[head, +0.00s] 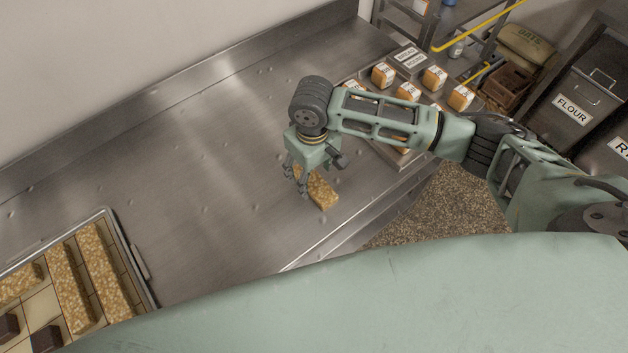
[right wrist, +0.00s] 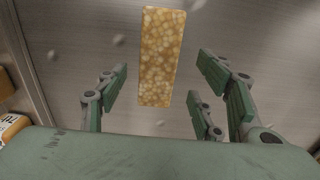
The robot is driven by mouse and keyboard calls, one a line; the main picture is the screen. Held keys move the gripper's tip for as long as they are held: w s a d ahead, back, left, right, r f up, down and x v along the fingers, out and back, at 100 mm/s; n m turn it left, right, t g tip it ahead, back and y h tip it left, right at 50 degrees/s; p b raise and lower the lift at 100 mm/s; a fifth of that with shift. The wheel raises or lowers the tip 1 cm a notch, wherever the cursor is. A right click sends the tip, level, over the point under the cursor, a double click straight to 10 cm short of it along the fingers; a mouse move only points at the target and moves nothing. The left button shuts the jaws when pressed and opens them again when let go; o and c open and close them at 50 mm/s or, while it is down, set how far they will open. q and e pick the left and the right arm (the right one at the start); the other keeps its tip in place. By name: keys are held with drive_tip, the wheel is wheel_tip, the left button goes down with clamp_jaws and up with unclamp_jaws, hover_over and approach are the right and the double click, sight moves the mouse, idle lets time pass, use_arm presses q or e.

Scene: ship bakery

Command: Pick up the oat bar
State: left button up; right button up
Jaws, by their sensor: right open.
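The oat bar (head: 322,190) is a golden, grainy rectangular bar lying on the steel counter near its front edge. In the right wrist view the oat bar (right wrist: 162,57) runs lengthwise between the open fingers, with a gap on each side. My right gripper (head: 299,184) is open and empty above the bar, and hides one end of it in the head view. Its fingers also show in the right wrist view (right wrist: 160,98). I cannot tell the exact height over the bar. My left gripper does not show.
A tray (head: 133,263) at the lower left holds more oat bars (head: 105,270) and dark brown pieces (head: 47,338). Several orange-and-white packs (head: 434,77) stand at the right end of the counter, beyond my right arm. The middle of the steel counter (head: 190,190) is clear.

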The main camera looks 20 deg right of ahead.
sight(314, 182)
drive_tip(key=shift+d+f, duration=0.2)
drive_tip(key=shift+f, duration=1.4)
drive_tip(key=shift+c, duration=0.2)
drive_tip(key=c, duration=1.3)
drive_tip(key=shift+o, duration=0.2)
